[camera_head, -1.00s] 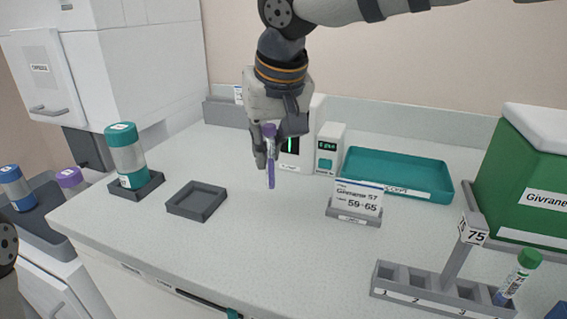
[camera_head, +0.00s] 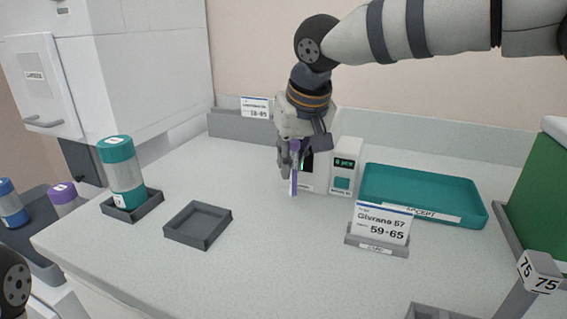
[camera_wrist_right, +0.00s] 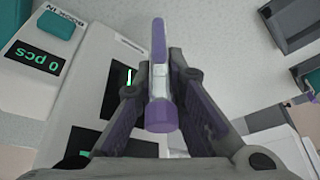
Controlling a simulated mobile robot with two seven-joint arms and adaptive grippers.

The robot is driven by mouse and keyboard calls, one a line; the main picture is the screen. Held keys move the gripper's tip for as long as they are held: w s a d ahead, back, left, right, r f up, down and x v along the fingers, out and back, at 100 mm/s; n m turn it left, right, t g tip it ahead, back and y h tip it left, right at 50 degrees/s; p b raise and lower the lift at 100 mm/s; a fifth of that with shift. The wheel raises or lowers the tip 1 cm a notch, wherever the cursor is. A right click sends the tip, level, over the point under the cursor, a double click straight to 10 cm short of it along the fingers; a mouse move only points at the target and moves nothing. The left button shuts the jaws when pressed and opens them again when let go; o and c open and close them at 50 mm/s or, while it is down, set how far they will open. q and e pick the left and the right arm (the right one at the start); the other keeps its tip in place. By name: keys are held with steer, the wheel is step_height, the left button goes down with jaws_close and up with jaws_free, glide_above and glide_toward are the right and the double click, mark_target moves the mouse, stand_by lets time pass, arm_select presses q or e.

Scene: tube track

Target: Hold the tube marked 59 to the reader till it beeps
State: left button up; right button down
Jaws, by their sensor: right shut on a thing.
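My right gripper (camera_head: 293,165) is shut on a slim tube with a purple cap (camera_head: 295,146), held upright above the counter. The wrist view shows the tube (camera_wrist_right: 159,75) between the fingers, its purple cap towards the camera; no number on it is readable. The white reader (camera_head: 306,182) stands just behind the gripper, partly hidden by it. Its dark window shows a green line, also seen in the wrist view on the reader (camera_wrist_right: 92,45). The tube is close in front of that window; I cannot tell whether it touches. My left gripper is out of view.
A counter box (camera_head: 346,150) reading "0 pcs" stands right of the reader. Further right are a teal tray (camera_head: 425,183) marked ACCEPT and a sign (camera_head: 383,224) reading 59-65. An empty grey tray (camera_head: 197,224) and a teal-lidded jar (camera_head: 120,175) are left.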

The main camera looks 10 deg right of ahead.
steer(key=shift+w+d, duration=0.15)
steer(key=shift+w, duration=0.1)
steer(key=shift+r, duration=0.1)
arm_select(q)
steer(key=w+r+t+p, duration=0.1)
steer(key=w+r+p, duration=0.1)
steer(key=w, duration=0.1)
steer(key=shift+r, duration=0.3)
arm_select(e)
steer(key=s+a+r, duration=0.2)
steer(key=s+r, duration=0.2)
steer(key=r, duration=0.1)
steer(key=shift+a, duration=0.4)
steer(key=shift+s, duration=0.1)
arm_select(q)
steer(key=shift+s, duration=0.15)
